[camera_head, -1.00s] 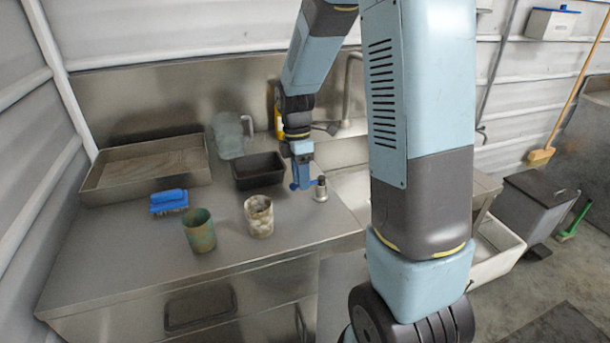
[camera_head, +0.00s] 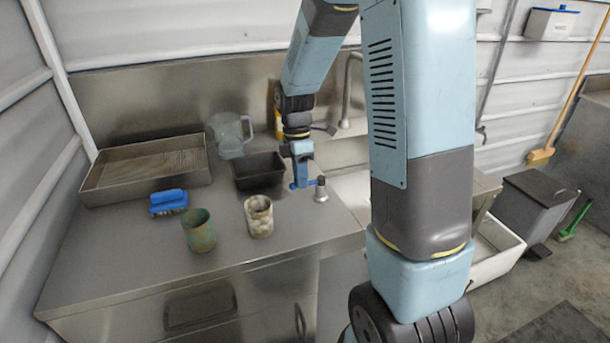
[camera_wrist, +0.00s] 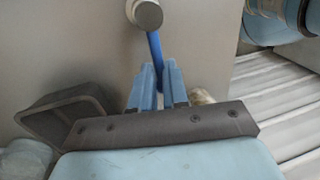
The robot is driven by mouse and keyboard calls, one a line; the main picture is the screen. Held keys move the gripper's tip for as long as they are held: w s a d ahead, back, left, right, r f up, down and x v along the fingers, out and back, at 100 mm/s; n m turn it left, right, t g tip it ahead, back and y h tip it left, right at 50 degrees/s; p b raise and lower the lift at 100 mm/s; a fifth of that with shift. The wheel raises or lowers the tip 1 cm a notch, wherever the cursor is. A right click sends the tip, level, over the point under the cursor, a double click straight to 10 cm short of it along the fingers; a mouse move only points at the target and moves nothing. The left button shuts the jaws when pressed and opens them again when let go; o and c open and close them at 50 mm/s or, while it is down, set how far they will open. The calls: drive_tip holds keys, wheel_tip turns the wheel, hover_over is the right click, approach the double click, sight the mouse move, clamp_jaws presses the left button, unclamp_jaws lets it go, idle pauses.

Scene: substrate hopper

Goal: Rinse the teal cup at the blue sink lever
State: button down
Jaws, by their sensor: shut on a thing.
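The teal cup (camera_head: 199,234), with brownish patches, stands upright on the steel counter (camera_head: 110,255), left of a pale patterned cup (camera_head: 259,218). My gripper (camera_head: 301,178) is away from the cup, to its right and farther back, low over the counter. It is shut on the blue lever (camera_head: 311,183), which joins a short metal post (camera_head: 321,192). In the wrist view, the lever (camera_wrist: 154,46) runs from the round metal post top (camera_wrist: 147,14) to between the fingers (camera_wrist: 158,80). The far sink area is partly hidden behind my arm.
A shallow metal tray (camera_head: 197,183), a clear jug (camera_head: 231,137) and a black bin (camera_head: 259,184) stand behind. A tall faucet (camera_head: 347,90) rises beside my arm. The front left counter is clear.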

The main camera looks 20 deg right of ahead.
drive_tip(key=shift+s+n+h, duration=0.15)
drive_tip(key=shift+s+n, duration=0.25)
drive_tip(key=shift+n, duration=0.45)
drive_tip(key=shift+s+n+h, duration=0.15)
drive_tip(key=shift+s+n, duration=0.2)
drive_tip(key=shift+n, duration=0.5)
drive_tip(key=c, duration=1.1)
unclamp_jaws()
drive_tip(key=w+r, duration=0.1)
drive_tip(key=r, duration=0.8)
drive_tip(key=w+r, duration=0.1)
drive_tip(key=r, duration=0.3)
drive_tip(key=shift+w+a+r, duration=0.2)
drive_tip(key=shift+w+a, duration=0.1)
drive_tip(key=shift+a, duration=0.05)
